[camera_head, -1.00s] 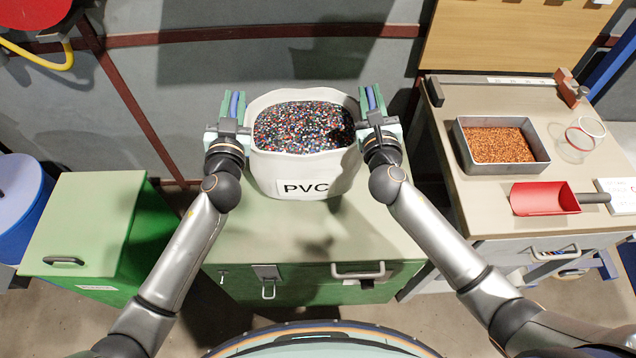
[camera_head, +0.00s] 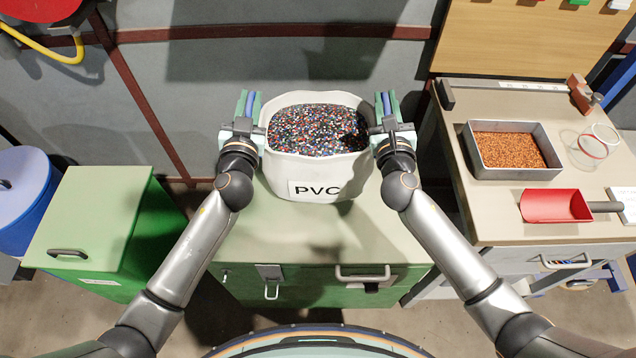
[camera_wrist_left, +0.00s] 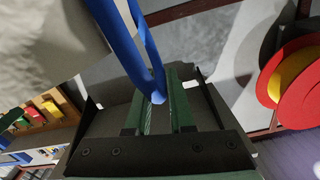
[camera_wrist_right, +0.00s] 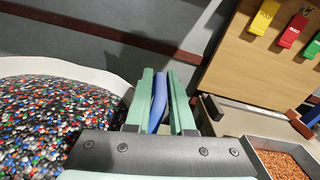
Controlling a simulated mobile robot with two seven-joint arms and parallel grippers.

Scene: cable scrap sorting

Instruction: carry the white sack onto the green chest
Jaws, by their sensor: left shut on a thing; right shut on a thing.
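The white sack (camera_head: 318,175), labelled PVC and filled with multicoloured granules, is upright over the back part of the green chest (camera_head: 315,243). A shadow lies on the lid in front of it; whether its base touches the lid I cannot tell. My left gripper (camera_head: 246,106) is shut on the blue strap at the sack's left side, and this strap (camera_wrist_left: 135,50) shows between the fingers in the left wrist view. My right gripper (camera_head: 387,106) is shut on the other blue strap (camera_wrist_right: 159,100) at the right side. The sack's underside is hidden.
A green bin (camera_head: 92,225) and a blue drum (camera_head: 25,200) stand to the left. On the right, a workbench (camera_head: 480,215) holds a metal tray (camera_head: 515,172) of copper-coloured granules and a red scoop (camera_head: 553,206). A grey wall (camera_head: 270,65) rises behind. The chest lid's front is clear.

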